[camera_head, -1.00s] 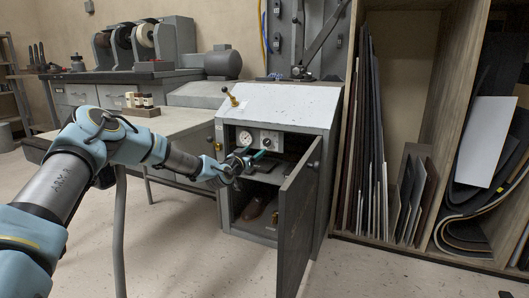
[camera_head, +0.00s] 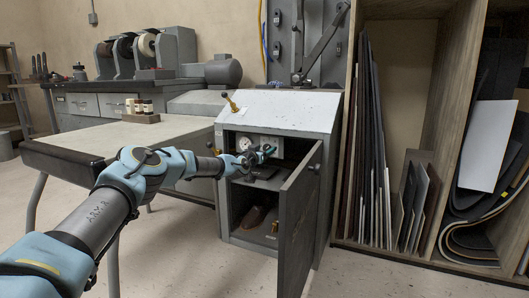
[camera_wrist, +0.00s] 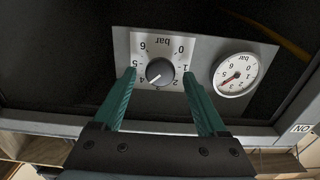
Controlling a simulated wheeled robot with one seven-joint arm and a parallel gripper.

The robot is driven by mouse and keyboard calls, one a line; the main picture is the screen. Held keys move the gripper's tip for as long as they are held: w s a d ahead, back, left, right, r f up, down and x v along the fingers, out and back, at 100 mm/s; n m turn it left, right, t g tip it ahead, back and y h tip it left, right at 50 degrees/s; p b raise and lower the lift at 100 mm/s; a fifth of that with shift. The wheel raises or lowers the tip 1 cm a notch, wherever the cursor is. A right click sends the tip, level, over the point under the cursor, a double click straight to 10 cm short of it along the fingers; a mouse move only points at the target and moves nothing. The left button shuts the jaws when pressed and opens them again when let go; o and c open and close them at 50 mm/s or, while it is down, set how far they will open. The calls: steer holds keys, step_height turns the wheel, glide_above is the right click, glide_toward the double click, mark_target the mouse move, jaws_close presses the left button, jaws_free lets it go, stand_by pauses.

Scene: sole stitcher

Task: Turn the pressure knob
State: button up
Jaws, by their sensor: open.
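The pressure knob (camera_wrist: 160,71) is a dark round knob on a white dial plate marked 0 to 6 bar, seen upside down in the wrist view. A white line on the knob points toward the lower left, near the 4. My gripper (camera_wrist: 160,84) is open, with its two green fingers on either side of the knob and a gap to it on each side. In the head view, my gripper (camera_head: 266,153) reaches into the upper opening of the grey cabinet (camera_head: 285,107) and hides the knob.
A round pressure gauge (camera_wrist: 236,75) sits beside the dial plate; it also shows in the head view (camera_head: 243,144). The cabinet door (camera_head: 298,222) stands open to the right of my gripper. A brown shoe (camera_head: 254,217) lies in the lower compartment. A table (camera_head: 125,140) stands left.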

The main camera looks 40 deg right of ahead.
steer(key=shift+c, duration=0.2)
jaws_close()
stand_by(0.5)
